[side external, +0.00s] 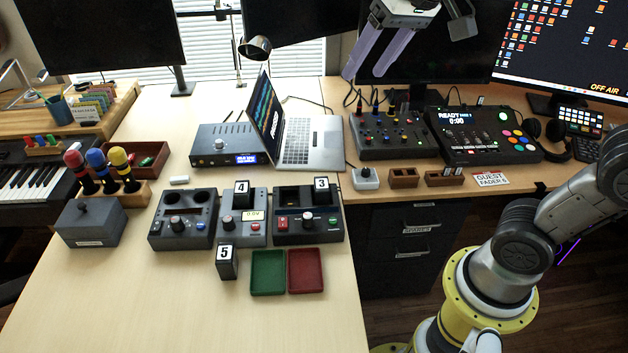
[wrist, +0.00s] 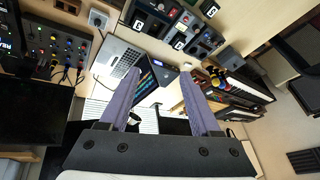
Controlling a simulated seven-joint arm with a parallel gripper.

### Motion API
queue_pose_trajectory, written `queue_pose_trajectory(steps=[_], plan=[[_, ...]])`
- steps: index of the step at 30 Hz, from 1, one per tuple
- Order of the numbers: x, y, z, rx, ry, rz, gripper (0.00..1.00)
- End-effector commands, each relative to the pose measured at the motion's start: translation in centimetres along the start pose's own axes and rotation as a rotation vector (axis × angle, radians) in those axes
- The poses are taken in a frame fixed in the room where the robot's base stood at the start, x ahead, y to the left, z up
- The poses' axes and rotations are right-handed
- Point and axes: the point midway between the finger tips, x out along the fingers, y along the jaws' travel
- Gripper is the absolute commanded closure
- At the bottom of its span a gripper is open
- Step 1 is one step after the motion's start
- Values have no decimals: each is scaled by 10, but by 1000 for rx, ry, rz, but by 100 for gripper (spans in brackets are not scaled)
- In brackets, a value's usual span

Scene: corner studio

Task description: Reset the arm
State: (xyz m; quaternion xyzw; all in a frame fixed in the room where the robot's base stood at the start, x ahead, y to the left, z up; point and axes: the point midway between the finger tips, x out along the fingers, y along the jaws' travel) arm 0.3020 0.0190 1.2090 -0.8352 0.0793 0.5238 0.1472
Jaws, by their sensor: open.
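My gripper (side external: 382,52) is raised at the top of the side external view, in front of a dark monitor and above the back of the desk. Its two pale purple fingers are spread apart with nothing between them. In the wrist view my gripper (wrist: 163,95) is also open and empty, with the desk seen at a tilt beyond it. The fingers are clear of the desk items. The rest of my arm comes in from the right side, and part of it is out of frame.
An open laptop (side external: 312,142), a mixer (side external: 392,135) and a lit console (side external: 482,135) stand along the back. Several control boxes, a green tray (side external: 268,272) and a red tray (side external: 305,270) sit mid-table. Three coloured microphones (side external: 122,168) stand left. The table's front is clear.

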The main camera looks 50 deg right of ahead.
Motion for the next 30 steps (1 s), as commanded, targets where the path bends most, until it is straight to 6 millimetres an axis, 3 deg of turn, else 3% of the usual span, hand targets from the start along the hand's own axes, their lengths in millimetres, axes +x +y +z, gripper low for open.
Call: queue_pose_trajectory(steps=[1, 5, 9, 13, 16, 30], plan=[[-6, 13, 20, -13, 21, -2, 36], [-6, 41, 72, -71, 59, -1, 36], [10, 64, 122, -151, 74, 5, 36], [33, 75, 154, -232, 48, 14, 36], [47, 79, 165, -295, 24, 18, 36], [45, 77, 159, -337, 41, 15, 36]])
